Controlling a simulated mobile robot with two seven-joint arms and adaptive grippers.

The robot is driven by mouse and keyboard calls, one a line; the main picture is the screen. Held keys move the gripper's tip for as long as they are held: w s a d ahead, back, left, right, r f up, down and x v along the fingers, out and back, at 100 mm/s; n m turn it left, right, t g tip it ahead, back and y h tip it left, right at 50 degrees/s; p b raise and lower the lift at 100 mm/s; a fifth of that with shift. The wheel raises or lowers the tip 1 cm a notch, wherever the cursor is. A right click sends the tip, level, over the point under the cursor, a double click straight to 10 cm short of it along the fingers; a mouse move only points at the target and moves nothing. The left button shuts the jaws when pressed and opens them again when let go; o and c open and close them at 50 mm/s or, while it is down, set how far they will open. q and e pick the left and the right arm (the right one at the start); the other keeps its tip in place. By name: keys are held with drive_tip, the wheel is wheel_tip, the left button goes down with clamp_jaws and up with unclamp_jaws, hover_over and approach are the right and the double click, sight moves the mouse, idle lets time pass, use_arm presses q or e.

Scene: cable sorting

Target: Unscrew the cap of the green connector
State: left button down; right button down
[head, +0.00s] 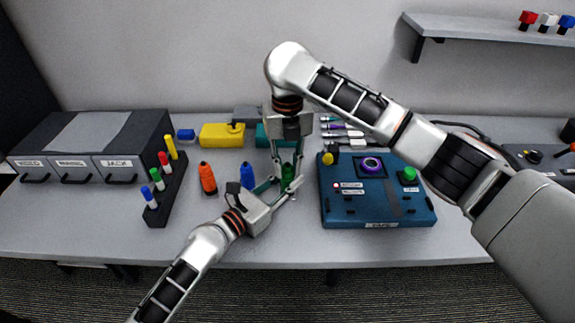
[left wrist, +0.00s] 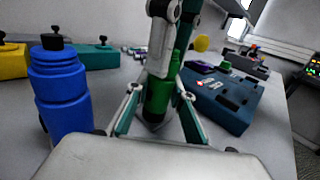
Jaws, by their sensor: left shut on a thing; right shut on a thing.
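The green connector (head: 288,174) stands upright near the middle of the table, between both grippers. It also shows in the left wrist view (left wrist: 157,100), with a wide lower body and a narrower top. My left gripper (head: 282,187) reaches in from the front left and is shut on the lower body. My right gripper (head: 287,163) points straight down from above and is shut on the upper part, the cap. The right fingers hide part of the cap, so the seam between cap and body cannot be made out.
A blue connector (head: 247,175) and an orange connector (head: 208,178) stand left of the grippers. A marker-like rack (head: 166,195) and a drawer unit (head: 97,145) are farther left. A yellow box (head: 221,135) stands behind. A blue panel box (head: 377,210) is close on the right.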

sight(287, 164)
drive_tip(key=shift+r, duration=0.15)
drive_tip(key=shift+r, duration=0.95)
drive_tip(key=shift+r, duration=2)
use_arm(q)
drive_tip(key=c, duration=1.7)
unclamp_jaws()
